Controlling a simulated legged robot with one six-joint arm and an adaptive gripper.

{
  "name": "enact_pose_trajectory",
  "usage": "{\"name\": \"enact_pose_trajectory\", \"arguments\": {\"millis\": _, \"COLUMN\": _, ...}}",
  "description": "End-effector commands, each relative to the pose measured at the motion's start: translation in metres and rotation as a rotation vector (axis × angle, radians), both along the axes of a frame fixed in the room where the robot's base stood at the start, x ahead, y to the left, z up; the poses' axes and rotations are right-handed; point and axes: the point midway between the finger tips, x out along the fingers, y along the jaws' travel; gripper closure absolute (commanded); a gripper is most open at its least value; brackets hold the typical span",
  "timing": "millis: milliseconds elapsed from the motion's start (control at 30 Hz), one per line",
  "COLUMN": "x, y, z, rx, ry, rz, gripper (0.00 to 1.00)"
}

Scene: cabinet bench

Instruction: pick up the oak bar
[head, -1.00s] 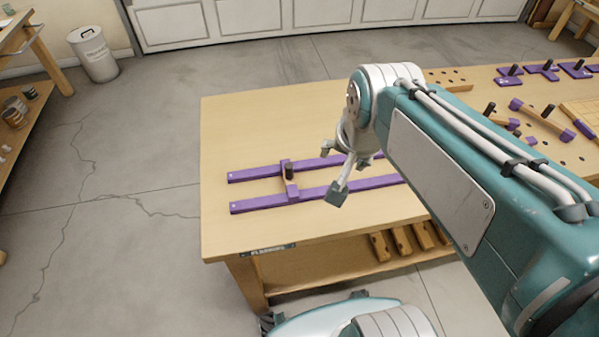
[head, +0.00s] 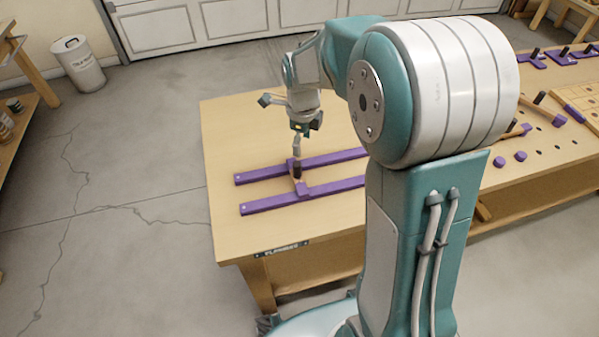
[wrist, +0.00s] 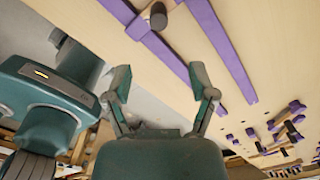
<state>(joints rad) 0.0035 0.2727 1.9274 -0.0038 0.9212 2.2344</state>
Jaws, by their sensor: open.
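A tan wooden bar with purple ends (head: 547,109), which looks like the oak bar, lies on the right part of the bench in the head view. My arm hides part of the bench near it. My gripper (head: 282,122) is open and empty above the two purple rails, well to the left of that bar. In the wrist view, the open fingers (wrist: 160,78) have nothing between them. I cannot make out the bar clearly among the small pieces in the wrist view.
Two parallel purple rails (head: 262,174) with a dark-knobbed slider (head: 298,171) lie below my gripper. Purple pieces with dark pegs (head: 534,58) stand at the back right. The bench's left end (head: 228,140) is bare. A bin (head: 77,65) stands on the floor.

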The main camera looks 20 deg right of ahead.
Motion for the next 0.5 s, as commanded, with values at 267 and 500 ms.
{"name": "enact_pose_trajectory", "arguments": {"millis": 267, "x": 0.008, "y": -0.002, "z": -0.026, "rx": 0.004, "ry": 0.024, "rz": -0.111, "gripper": 0.27}}
{"name": "enact_pose_trajectory", "arguments": {"millis": 500, "x": 0.008, "y": -0.004, "z": -0.062, "rx": 0.006, "ry": 0.024, "rz": -0.110, "gripper": 0.27}}
